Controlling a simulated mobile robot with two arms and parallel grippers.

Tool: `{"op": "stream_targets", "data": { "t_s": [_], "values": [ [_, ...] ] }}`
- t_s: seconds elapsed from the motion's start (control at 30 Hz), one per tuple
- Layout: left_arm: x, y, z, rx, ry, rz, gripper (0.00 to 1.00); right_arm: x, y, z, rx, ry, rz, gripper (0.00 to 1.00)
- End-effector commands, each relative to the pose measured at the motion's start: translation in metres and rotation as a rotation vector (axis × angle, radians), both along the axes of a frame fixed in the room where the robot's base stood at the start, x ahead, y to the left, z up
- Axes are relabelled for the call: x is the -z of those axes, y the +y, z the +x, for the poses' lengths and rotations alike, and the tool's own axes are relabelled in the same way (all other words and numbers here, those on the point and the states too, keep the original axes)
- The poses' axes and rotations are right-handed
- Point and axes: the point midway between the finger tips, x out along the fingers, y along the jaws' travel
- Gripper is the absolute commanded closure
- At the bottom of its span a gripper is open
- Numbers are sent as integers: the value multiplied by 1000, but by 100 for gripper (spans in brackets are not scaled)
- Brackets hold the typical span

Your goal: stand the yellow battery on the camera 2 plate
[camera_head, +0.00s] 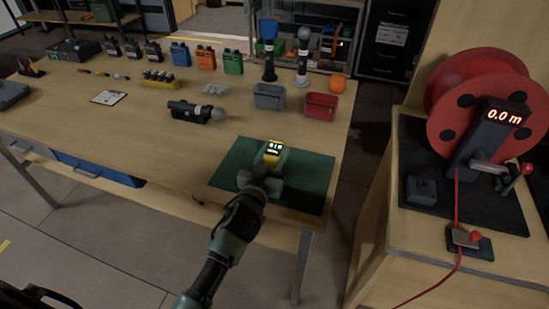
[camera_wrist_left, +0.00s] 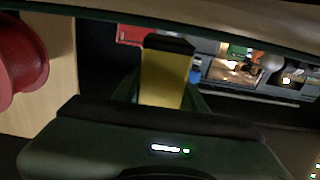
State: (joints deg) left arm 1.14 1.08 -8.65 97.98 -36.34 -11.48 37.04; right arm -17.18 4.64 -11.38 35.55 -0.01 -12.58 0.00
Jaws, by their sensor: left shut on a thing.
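The yellow battery (camera_head: 273,152) shows over the green mat at the front right of the table, with a dark patch and light marks on its face. My left gripper (camera_head: 266,171) is shut on it. In the left wrist view the yellow battery (camera_wrist_left: 165,78) has a dark end and stands out ahead of the gripper; the fingers are mostly hidden. I cannot tell whether it touches the mat. I cannot make out a plate marked camera 2. My right gripper is not in view.
The green mat (camera_head: 312,180) is otherwise bare. Behind it are a grey bin (camera_head: 269,97), a red bin (camera_head: 321,106), a dark cylinder with a grey ball (camera_head: 190,111), two microphones and several radios. A red cable reel (camera_head: 485,95) stands on the right-hand cabinet.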

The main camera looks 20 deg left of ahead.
Motion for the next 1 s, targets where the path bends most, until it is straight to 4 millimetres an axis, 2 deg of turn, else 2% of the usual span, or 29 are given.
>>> {"op": "stream_targets", "data": {
  "t_s": [0.1, 0.47, 0.5, 0.57, 0.93, 1.0],
  "values": [
    [9, -1, 0, 2, -4, 0, 100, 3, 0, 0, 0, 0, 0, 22],
    [13, -1, 0, 2, -4, 0, 100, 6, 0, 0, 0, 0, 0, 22],
    [13, 0, 0, 1, -1, 0, 50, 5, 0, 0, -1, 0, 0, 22],
    [13, 0, 0, 1, -1, 0, 37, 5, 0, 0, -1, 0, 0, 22],
    [7, -1, 0, 2, -2, 1, 37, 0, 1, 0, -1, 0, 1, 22],
    [12, 0, -8, 2, 1, 0, 37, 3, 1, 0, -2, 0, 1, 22]
  ]
}}
